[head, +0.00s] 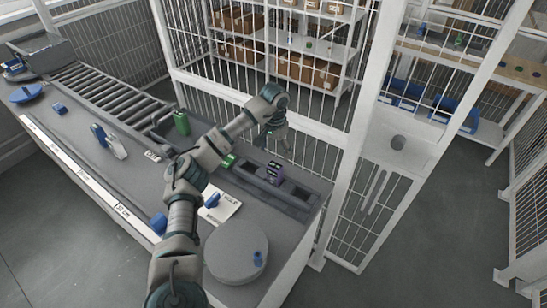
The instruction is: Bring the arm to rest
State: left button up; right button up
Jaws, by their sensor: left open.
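My left arm rises from the bottom of the head view and bends to the right over the grey counter (130,190). My left gripper (284,146) hangs downward at the arm's end, open, with nothing seen between its fingers. It is small and dark against the cage bars. A dark purple device (274,172) sits in the counter's recessed channel just below it, apparently apart from the fingers. My right gripper is out of view.
A roller conveyor (105,95) runs along the counter's back, beside a green cylinder (182,122). A round grey disc (236,250) is at the front. White barred fencing (345,190) stands close behind and right. Shelves with boxes (300,67) are beyond it.

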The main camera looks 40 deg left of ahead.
pick_arm(q)
jog(key=shift+d+r, duration=0.15)
jog(key=shift+d, duration=0.1)
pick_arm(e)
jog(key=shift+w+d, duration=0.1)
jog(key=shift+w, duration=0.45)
pick_arm(q)
jog(key=shift+a, duration=0.2)
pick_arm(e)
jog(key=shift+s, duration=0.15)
